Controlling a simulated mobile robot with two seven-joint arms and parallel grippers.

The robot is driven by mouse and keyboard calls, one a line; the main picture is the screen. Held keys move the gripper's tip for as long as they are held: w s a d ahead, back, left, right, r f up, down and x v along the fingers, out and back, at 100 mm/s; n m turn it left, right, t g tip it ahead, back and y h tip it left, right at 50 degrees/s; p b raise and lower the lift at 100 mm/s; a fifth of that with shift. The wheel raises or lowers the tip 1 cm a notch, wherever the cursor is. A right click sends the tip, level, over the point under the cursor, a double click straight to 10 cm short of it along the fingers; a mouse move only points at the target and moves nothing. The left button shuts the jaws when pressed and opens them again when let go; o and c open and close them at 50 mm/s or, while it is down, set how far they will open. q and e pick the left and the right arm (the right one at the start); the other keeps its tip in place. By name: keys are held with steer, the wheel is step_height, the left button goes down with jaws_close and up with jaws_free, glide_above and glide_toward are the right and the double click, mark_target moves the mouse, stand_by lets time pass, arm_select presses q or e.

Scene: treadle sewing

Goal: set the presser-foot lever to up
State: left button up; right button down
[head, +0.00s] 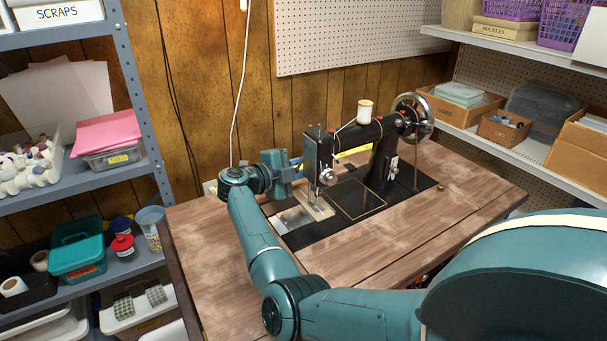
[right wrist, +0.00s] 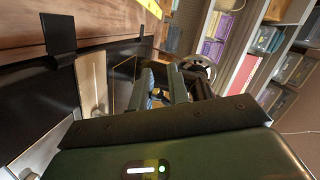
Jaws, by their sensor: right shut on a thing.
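The black sewing machine (head: 378,150) stands on the wooden table, with its head (head: 318,158) at the left end and a silver handwheel (head: 413,117) at the right. My right arm reaches round the left side, and its gripper (head: 296,164) is at the rear left of the machine head. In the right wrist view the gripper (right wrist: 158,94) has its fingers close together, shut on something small. The presser-foot lever is hidden in the head view, and I cannot make out its position in the wrist view. My left gripper is not in view.
A white thread spool (head: 365,110) stands on the machine's arm. The wooden tabletop (head: 390,228) is clear in front of the machine. A steel shelf (head: 140,90) stands close on the left, and white shelves (head: 480,140) with boxes are on the right.

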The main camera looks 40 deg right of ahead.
steer(key=m+b, duration=0.1)
steer(key=w+m+t+b, duration=0.1)
steer(key=m+b, duration=0.1)
steer(key=shift+w+r+h, duration=0.1)
steer(key=shift+r+h, duration=0.1)
steer(key=shift+h, duration=0.1)
steer(key=shift+w+r+m+b, duration=0.15)
steer(key=shift+r+m+b, duration=0.15)
steer(key=shift+m+b, duration=0.25)
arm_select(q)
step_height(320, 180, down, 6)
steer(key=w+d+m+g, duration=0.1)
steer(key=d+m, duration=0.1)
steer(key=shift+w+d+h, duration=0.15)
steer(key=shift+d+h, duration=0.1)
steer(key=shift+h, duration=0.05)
arm_select(e)
steer(key=shift+d+r, duration=0.1)
steer(key=shift+r, duration=0.05)
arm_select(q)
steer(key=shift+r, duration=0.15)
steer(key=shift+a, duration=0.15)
arm_select(e)
steer(key=c, duration=1.4)
jaws_free()
steer(key=shift+w+r, duration=0.1)
steer(key=shift+r, duration=0.05)
